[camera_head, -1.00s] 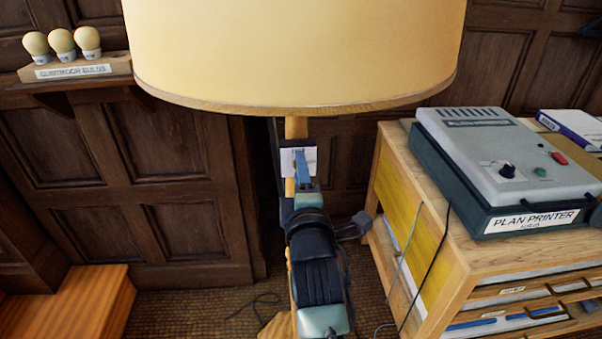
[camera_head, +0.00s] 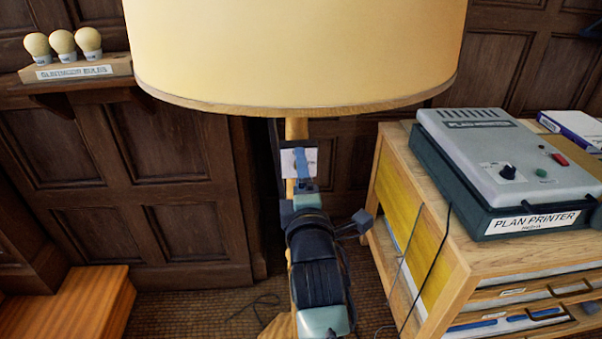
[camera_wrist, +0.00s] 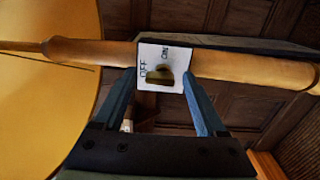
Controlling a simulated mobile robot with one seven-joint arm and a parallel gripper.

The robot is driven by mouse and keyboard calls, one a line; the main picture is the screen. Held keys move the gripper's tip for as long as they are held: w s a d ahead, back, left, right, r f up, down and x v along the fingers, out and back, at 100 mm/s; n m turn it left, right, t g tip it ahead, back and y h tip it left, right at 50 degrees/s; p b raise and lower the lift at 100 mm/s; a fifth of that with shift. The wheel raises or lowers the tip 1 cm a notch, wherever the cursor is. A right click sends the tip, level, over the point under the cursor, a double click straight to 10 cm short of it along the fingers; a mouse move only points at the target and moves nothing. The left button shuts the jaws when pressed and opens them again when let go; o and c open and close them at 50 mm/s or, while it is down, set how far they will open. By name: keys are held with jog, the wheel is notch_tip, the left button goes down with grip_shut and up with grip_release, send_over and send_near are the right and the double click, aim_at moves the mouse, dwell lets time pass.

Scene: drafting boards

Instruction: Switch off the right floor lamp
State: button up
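A floor lamp with a broad cream shade (camera_head: 295,50) and a wooden pole (camera_head: 296,128) stands in front of me; its pole crosses the wrist view (camera_wrist: 250,72). A white switch plate (camera_wrist: 177,55) marked ON and OFF is on the pole, with a brass lever (camera_wrist: 158,78) near its lower middle. The plate also shows in the head view (camera_head: 311,160), partly behind my gripper (camera_head: 301,152). In the wrist view my gripper (camera_wrist: 160,74) is open, its blue fingers on either side of the plate's lower part. Nothing is held. I cannot tell whether the fingers touch the plate.
A wooden cabinet (camera_head: 455,258) with a plan printer (camera_head: 505,165) stands close on the right, with dark cables (camera_head: 425,262) hanging down its side. A shelf with bulbs (camera_head: 62,44) is on the panelled wall at left. A wooden bench (camera_head: 90,300) is at lower left.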

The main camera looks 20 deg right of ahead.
jog(key=v, duration=1.3)
jog(key=shift+b, duration=0.45)
